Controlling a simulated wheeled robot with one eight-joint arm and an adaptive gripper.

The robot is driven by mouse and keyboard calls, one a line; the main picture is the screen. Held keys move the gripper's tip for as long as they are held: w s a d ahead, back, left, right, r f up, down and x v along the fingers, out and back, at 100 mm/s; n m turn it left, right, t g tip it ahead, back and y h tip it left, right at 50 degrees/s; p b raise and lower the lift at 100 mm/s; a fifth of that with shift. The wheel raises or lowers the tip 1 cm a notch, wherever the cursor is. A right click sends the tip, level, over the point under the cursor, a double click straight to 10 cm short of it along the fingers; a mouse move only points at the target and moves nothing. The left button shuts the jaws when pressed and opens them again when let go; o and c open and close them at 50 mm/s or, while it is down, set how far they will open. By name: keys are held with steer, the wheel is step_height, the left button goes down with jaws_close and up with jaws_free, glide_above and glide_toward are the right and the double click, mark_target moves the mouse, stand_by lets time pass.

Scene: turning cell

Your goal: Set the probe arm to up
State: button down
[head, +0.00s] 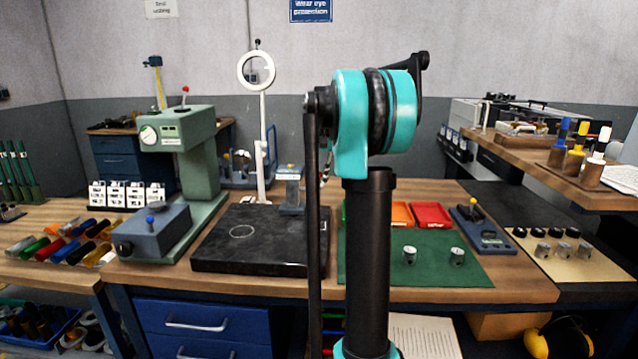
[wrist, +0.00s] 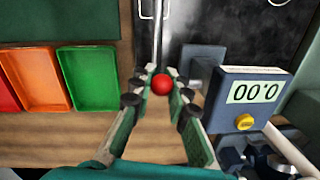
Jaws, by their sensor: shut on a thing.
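In the wrist view my gripper (wrist: 161,75) has its two green-padded fingers closed around a red ball knob (wrist: 161,85). A thin pale rod, which looks like the probe arm (wrist: 158,40), runs from beside the knob toward the top of the picture, over the black plate (wrist: 225,20). I cannot tell its tilt from this view. Beside it stands a blue-grey gauge box (wrist: 228,85) reading 0.00, with a yellow button (wrist: 244,122). In the head view the gauge (head: 289,176) stands at the plate's back right; my arm hides my gripper and the knob.
Green (wrist: 90,78), orange (wrist: 38,80) and red trays lie left in the wrist view. In the head view a white ring magnifier (head: 262,120) stands behind the black plate (head: 245,262). A green press (head: 195,150) stands left; two metal cylinders rest on the green mat (head: 430,280).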

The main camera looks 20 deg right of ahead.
steer(key=shift+w+d+r+g+y, duration=0.2)
steer(key=shift+w+g+y, duration=0.3)
steer(key=shift+g, duration=0.45)
steer(key=shift+w+d+r+g+y, duration=0.1)
steer(key=shift+w+d+g+y, duration=0.15)
steer(key=shift+w+g, duration=0.5)
steer(key=shift+s+g, duration=0.15)
steer(key=shift+g, duration=0.25)
steer(key=c, duration=1.4)
jaws_free()
steer(key=shift+r, duration=0.1)
steer(key=v, duration=1.1)
steer(key=shift+d+r, duration=0.2)
steer(key=shift+r, duration=0.15)
